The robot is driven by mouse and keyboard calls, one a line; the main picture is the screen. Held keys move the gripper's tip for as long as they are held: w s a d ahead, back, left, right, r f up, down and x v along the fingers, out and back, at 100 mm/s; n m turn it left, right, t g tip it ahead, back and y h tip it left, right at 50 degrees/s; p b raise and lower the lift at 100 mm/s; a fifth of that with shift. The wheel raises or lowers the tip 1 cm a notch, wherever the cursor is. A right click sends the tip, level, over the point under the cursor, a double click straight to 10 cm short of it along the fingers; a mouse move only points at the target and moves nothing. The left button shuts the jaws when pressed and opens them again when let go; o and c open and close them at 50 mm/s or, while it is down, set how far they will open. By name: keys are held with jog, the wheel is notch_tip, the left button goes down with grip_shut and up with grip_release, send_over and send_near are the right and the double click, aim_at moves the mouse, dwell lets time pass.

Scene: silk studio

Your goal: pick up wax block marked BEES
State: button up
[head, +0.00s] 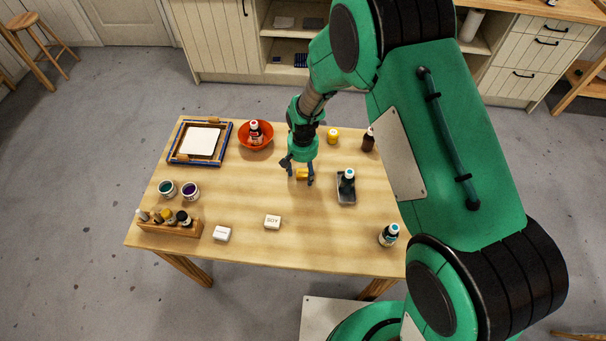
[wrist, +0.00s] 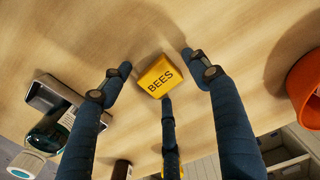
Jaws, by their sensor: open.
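The wax block marked BEES (wrist: 158,75) is a yellow block with dark letters, lying on the wooden table. In the wrist view it sits between the open fingers of my gripper (wrist: 160,80), with bare table around it. In the head view the yellow block (head: 301,174) shows partly behind the fingers of my gripper (head: 299,177), which points down over it. The fingers are spread, and none is visibly closed on the block. How far the fingertips are above the table is hard to tell.
A grey tray (head: 347,197) with a teal-capped bottle (head: 348,181) stands right of my gripper. An orange bowl (head: 247,140) holds a bottle at the back left. A block marked SOY (head: 272,222) and a white block (head: 222,234) lie in front.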

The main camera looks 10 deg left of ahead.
aim_at(303, 172)
jog(key=c, duration=1.2)
jog(key=shift+r, duration=0.2)
jog(key=shift+r, duration=0.55)
jog(key=shift+c, duration=0.3)
notch_tip(303, 172, up, 2)
jog(key=shift+r+p, duration=0.1)
jog(key=shift+p, duration=0.25)
jog(key=s+d, duration=0.2)
jog(key=s, duration=0.3)
jog(key=s+d+r+p, duration=0.1)
jog(key=s+d, duration=0.1)
jog(key=s, duration=0.2)
jog(key=s+d, duration=0.2)
jog(key=s, duration=0.3)
jog(key=shift+s+d+r, duration=0.15)
jog(key=shift+s+d, duration=0.15)
jog(key=shift+d, duration=0.05)
